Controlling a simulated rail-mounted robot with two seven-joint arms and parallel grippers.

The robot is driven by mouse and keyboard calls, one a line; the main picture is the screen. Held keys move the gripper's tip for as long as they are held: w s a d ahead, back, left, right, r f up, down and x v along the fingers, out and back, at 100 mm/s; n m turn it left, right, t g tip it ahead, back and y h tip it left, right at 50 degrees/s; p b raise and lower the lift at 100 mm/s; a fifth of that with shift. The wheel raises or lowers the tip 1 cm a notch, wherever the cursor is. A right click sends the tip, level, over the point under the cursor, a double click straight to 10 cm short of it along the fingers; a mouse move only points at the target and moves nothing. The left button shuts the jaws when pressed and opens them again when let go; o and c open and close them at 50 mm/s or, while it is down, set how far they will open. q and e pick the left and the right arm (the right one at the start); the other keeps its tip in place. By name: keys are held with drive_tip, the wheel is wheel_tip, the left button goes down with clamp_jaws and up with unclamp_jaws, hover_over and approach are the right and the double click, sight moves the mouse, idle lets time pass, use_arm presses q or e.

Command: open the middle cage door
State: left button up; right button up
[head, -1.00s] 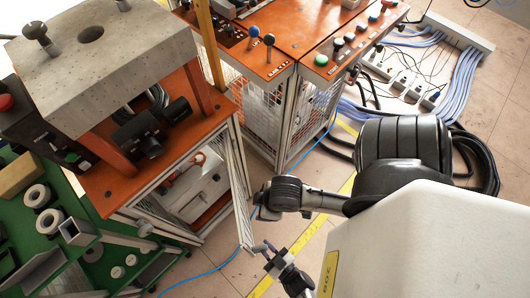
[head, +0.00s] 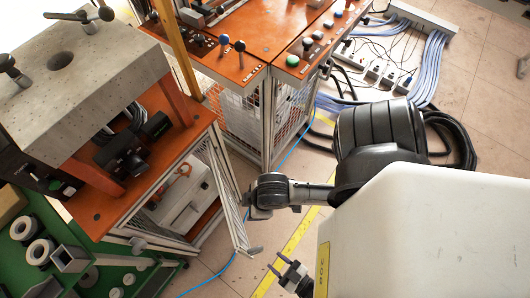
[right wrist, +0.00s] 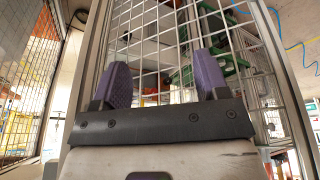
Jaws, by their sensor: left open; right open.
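The wire-mesh cage door (head: 226,190) of the cabinet under the grey press stands partly open in the head view, swung outward. Its free edge is close to my right gripper (head: 246,208), whose fingers are mostly hidden there. In the right wrist view my right gripper (right wrist: 160,88) has its two purple fingers spread apart, in front of the door's white mesh (right wrist: 150,40). Whether they touch it I cannot tell.
A second cabinet with an orange control top (head: 270,50) and mesh sides stands behind. A green trolley (head: 60,262) with metal parts is at the lower left. A blue cable (head: 215,277) and a yellow line (head: 300,235) cross the floor. Cables and power strips lie at upper right.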

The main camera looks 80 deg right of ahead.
use_arm(q)
drive_tip(key=v, duration=0.6)
drive_tip(key=shift+s+a+p, duration=0.15)
drive_tip(key=shift+s+p, duration=0.05)
drive_tip(key=shift+p, duration=0.15)
